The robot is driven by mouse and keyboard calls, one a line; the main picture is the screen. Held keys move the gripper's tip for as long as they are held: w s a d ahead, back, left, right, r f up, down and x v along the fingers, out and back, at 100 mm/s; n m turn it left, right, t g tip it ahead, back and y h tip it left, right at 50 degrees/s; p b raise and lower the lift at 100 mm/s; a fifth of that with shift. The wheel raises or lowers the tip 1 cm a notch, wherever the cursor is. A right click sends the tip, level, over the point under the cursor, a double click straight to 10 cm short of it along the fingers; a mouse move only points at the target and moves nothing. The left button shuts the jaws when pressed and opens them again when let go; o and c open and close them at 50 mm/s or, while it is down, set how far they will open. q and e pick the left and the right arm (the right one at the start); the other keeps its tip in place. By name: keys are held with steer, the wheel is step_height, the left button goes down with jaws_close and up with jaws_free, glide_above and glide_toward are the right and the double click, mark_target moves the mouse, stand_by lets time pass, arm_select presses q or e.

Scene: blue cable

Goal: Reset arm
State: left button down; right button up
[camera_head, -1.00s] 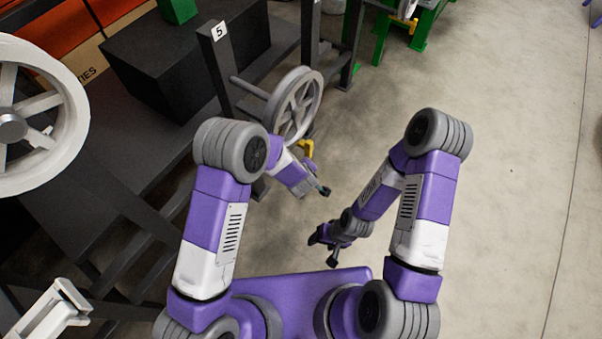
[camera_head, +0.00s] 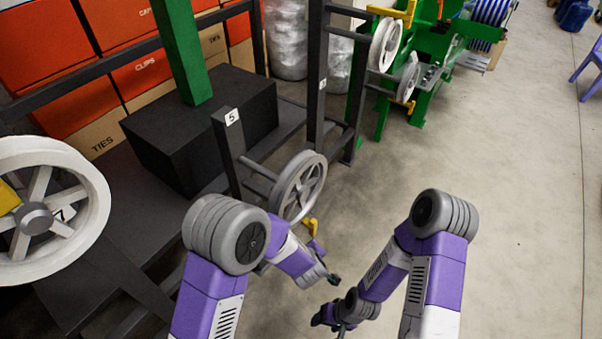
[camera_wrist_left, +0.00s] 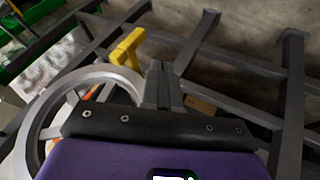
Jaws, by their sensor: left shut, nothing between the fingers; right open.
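My left arm (camera_head: 210,290) is purple, white and grey and bends forward at the lower middle of the head view. Its gripper (camera_head: 333,280) points down and right, just below a grey spoked wheel. In the left wrist view the left gripper's fingers (camera_wrist_left: 163,85) are together with nothing between them. My right arm (camera_head: 436,285) folds inward from the right. Its gripper (camera_head: 338,326) is low in the picture, open and apparently empty, partly cut by the frame edge. No blue cable can be made out at either gripper.
The grey wheel (camera_head: 299,187) hangs on a dark stand marked 5 (camera_head: 229,140). A yellow bracket (camera_wrist_left: 127,50) is near the left gripper. A white wheel (camera_head: 95,235) stands left. Green machinery (camera_head: 430,70) is behind. Open concrete floor (camera_head: 530,200) lies right.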

arm_select(q)
steer(key=s+a+f+m+g+h, duration=0.1)
steer(key=s+a+f+m+g, duration=0.15)
steer(key=s+a+f, duration=0.45)
steer(key=s+a+f+m+g+h, duration=0.2)
steer(key=s+a+f+g, duration=0.2)
steer(key=s+a, duration=0.3)
steer(key=s, duration=0.3)
steer(key=shift+s+a+f+m+h, duration=0.25)
steer(key=shift+a+f+m+h, duration=0.05)
steer(key=shift+a+m, duration=0.1)
